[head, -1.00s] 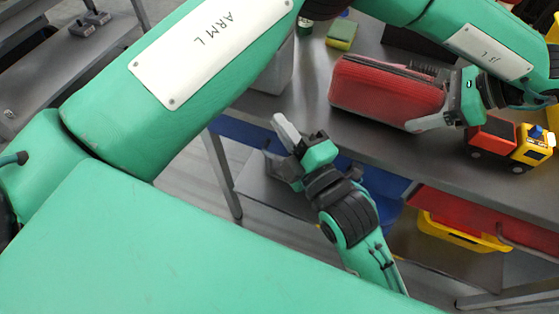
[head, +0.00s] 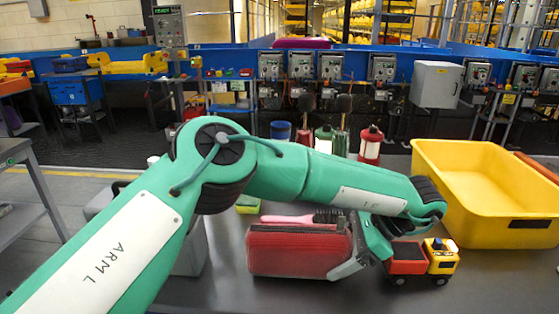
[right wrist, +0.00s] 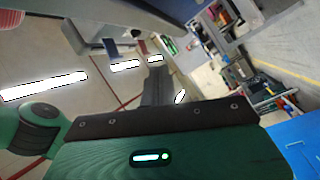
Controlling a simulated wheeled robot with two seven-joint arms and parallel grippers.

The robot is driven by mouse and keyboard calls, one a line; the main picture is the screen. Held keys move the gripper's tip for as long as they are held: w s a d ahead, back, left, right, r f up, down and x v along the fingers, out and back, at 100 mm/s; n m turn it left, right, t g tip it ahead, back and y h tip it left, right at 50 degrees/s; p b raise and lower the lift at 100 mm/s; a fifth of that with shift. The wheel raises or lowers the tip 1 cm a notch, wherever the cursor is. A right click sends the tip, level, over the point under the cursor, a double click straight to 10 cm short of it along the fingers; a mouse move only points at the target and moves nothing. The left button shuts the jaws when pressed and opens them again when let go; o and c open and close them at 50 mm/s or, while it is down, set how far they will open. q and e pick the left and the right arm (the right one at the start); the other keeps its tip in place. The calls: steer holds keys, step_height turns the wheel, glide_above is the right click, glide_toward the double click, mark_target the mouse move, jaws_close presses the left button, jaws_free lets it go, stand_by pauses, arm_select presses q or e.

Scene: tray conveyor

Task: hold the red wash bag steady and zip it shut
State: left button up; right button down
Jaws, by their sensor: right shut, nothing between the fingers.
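The red wash bag (head: 298,252) stands on the grey bench in the head view. A pink-handled brush (head: 287,219) with dark bristles shows at its top edge; I cannot tell whether it is inside or behind. The zip is too small to read. My left gripper (head: 352,250) is at the bag's right end, with one grey finger against the lower front corner. Its other finger is hidden, so its grip is unclear. My right gripper is outside the head view; in the right wrist view its grey finger end (right wrist: 156,72) shows, shut and empty, away from the bag.
A toy truck (head: 424,261) stands just right of my left gripper. A large yellow bin (head: 487,222) fills the bench's right side. A green-yellow sponge (head: 248,204) lies behind the bag's left end.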

arm_select(q)
steer(key=shift+o, duration=1.4)
